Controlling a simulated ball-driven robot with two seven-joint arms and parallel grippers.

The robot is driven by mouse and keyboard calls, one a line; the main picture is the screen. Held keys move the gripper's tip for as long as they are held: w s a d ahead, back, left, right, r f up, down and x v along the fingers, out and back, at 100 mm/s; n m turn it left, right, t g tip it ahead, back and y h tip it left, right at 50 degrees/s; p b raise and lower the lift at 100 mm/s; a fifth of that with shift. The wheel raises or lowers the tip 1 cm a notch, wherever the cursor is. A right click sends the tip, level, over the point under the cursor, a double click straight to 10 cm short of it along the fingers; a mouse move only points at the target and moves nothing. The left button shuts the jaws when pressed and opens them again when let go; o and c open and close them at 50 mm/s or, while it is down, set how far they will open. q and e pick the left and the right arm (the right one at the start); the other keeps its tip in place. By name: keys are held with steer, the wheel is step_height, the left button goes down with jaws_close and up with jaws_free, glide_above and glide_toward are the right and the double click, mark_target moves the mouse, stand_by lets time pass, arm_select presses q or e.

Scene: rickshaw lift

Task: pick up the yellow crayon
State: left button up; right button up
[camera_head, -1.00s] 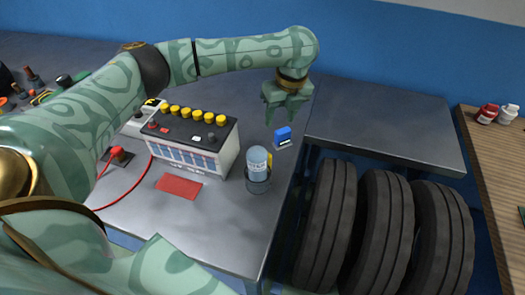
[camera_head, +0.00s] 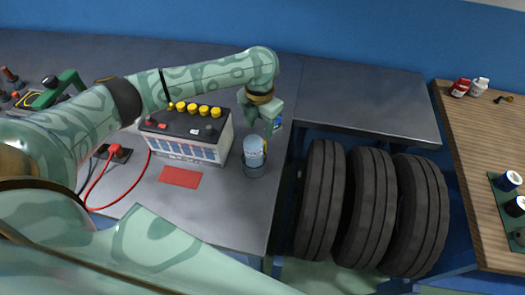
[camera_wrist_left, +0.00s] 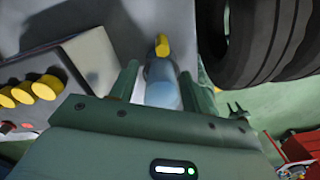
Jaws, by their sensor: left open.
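The yellow crayon appears as a small yellow piece (camera_head: 265,146) beside the blue-grey bottle (camera_head: 254,150). In the left wrist view a yellow, faceted piece (camera_wrist_left: 162,45) shows just beyond the pale blue bottle (camera_wrist_left: 162,92); most of its length is hidden. The bottle stands in or against a dark, see-through cup (camera_head: 255,171) near the table's right edge. My left gripper (camera_head: 262,127) is open, just above and behind the bottle. In the left wrist view its two fingers lie either side of the bottle. My right gripper is not seen.
A battery with yellow caps (camera_head: 188,135) stands just left of the bottle. A red card (camera_head: 180,177) lies in front of it. Large tyres (camera_head: 365,205) fill the space right of the table.

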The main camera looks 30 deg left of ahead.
arm_select(q)
steer(key=f, duration=0.2)
steer(key=f+b, duration=0.1)
steer(key=f, duration=0.2)
steer(key=f+b, duration=0.1)
steer(key=f, duration=0.1)
steer(key=shift+w+d+f, duration=0.15)
steer(key=shift+w+f, duration=0.05)
steer(key=shift+w, duration=0.1)
steer(key=shift+r, duration=0.1)
steer(key=shift+c, duration=0.6)
jaws_close()
